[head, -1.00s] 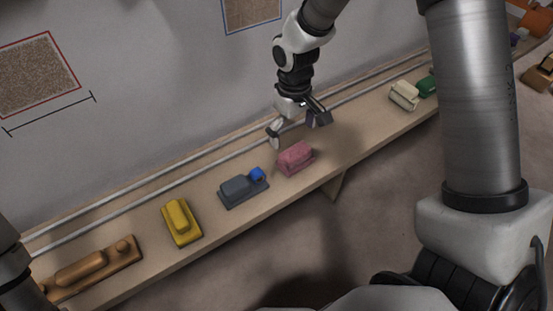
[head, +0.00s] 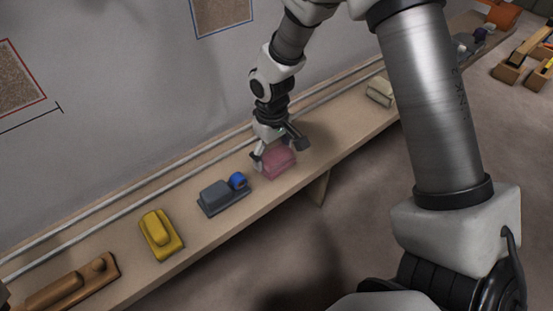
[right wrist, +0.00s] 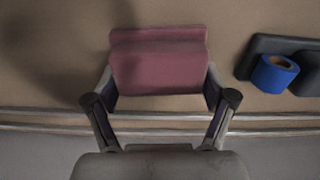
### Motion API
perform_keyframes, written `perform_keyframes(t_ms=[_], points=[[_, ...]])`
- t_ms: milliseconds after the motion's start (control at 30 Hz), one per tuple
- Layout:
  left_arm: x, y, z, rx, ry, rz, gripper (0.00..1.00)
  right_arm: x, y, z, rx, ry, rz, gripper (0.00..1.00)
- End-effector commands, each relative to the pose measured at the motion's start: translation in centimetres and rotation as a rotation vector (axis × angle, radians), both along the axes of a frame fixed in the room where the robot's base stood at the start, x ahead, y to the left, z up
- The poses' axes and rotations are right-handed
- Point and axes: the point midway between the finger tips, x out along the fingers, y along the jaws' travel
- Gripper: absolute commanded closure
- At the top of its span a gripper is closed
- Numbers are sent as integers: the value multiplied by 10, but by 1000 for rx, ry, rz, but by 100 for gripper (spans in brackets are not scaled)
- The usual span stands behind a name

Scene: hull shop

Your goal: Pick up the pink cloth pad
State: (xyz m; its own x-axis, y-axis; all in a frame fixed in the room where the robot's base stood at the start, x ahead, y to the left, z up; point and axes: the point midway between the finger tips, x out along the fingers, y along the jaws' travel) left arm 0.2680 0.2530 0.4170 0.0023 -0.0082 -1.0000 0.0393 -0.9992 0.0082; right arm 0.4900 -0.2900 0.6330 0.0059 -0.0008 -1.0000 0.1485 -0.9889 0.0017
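The pink cloth pad (head: 279,164) lies on the wooden shelf (head: 296,180), and it also shows in the right wrist view (right wrist: 160,65). My right gripper (head: 276,156) is over the pad with its fingers spread. In the right wrist view my gripper (right wrist: 160,95) has one finger at each side of the pad's near part. The fingers look open, and I cannot tell whether they touch the pad. My left gripper is not in view.
A grey block tool (head: 222,197) with a blue roll (head: 238,181) lies left of the pad. A yellow block (head: 160,234) and a brown plane (head: 72,284) lie farther left, a cream block (head: 380,91) to the right. Two rails run along the wall behind.

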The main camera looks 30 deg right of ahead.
Motion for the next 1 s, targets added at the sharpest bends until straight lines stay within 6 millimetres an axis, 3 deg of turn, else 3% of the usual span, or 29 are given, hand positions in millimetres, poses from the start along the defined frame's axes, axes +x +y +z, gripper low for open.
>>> perform_keyframes(t_ms=[367, 700, 1000], points=[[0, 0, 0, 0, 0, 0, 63, -2, 0, -1, 1, 7, -1, 52], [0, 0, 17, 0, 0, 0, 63, -1, 0, 37, 1, 3, -1, 52], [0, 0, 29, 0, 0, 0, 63, -56, 37, 43, -4, 7, 2, 52]])
